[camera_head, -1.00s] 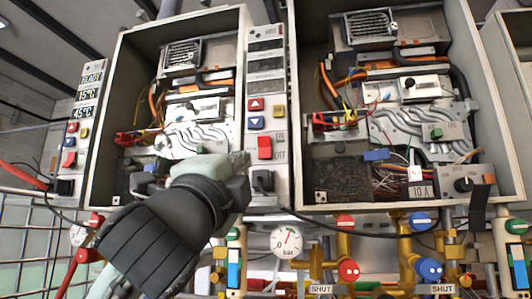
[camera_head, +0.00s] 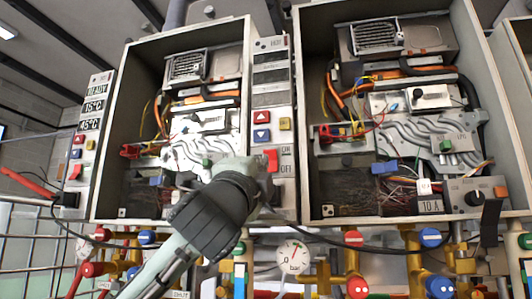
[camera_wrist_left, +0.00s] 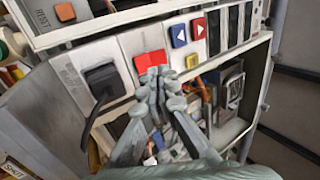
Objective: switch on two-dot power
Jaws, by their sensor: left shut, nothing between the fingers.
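The red power rocker (camera_head: 271,160) sits low on the middle control panel, beside the ON and OFF lettering. This panel's display windows (camera_head: 270,75) are dark. Small marks stand at its top, too small to read surely as two dots. My left gripper (camera_head: 257,168) is shut and empty, with its tips at the left edge of the rocker. In the left wrist view the fingertips (camera_wrist_left: 158,74) overlap the lower edge of the red rocker (camera_wrist_left: 150,61); I cannot tell if they press it. My right gripper is in neither view.
Blue and red arrow buttons (camera_head: 262,117) sit above the rocker, and a black plug (camera_wrist_left: 101,79) is beside it. The left panel's displays (camera_head: 96,104) are lit. Open heater cabinets stand either side; a gauge (camera_head: 292,256) and pipes are below.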

